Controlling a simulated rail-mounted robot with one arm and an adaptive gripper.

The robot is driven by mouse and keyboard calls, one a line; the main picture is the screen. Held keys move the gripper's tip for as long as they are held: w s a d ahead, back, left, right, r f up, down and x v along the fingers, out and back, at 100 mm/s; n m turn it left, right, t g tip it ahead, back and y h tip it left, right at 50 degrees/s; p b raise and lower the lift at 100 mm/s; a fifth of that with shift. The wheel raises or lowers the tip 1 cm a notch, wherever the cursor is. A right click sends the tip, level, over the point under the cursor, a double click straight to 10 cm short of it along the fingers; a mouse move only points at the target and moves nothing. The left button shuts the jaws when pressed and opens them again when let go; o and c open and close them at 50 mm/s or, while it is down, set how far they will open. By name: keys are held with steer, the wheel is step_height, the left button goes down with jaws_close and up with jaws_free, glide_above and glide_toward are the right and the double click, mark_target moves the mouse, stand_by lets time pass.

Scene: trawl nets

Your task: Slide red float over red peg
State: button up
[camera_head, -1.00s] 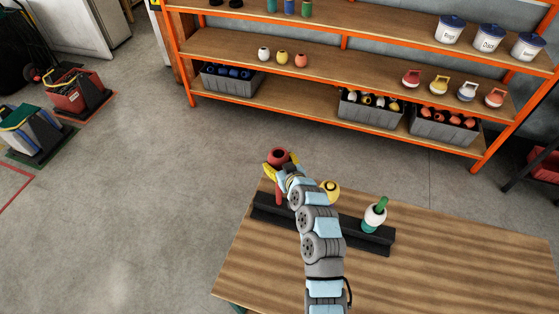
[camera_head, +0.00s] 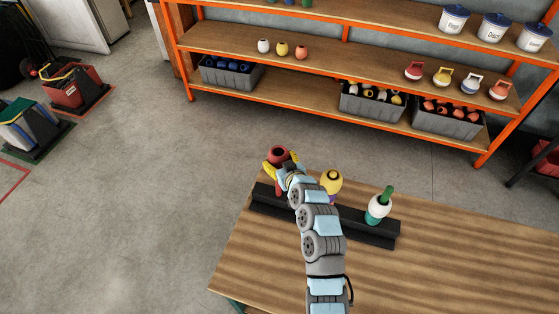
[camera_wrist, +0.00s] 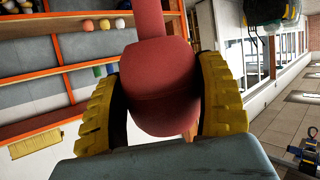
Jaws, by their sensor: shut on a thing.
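The red float (camera_head: 278,154) is rounded, with a dark opening in its top. My gripper (camera_head: 282,170) is shut on it, with yellow finger pads on both sides, above the left end of the black rack (camera_head: 368,229). The red peg (camera_head: 279,186) shows as a narrow red strip just below the float. Whether the peg has entered the float is hidden. In the wrist view the red float (camera_wrist: 165,108) fills the space between my fingers, and a red shaft (camera_wrist: 150,22) extends from it toward the top edge.
A yellow float (camera_head: 331,181) is on the rack's middle peg, and a white float (camera_head: 378,209) is on the green peg at right. The wooden table (camera_head: 450,265) is clear at right. An orange-framed shelf (camera_head: 350,68) with floats and bins stands behind.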

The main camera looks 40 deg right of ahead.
steer(key=shift+f, duration=0.3)
steer(key=o, duration=1.3)
steer(key=shift+c, duration=0.2)
steer(key=shift+s, duration=0.15)
steer(key=v, duration=1.1)
steer(key=shift+s+a+r, duration=0.15)
steer(key=shift+s, duration=0.2)
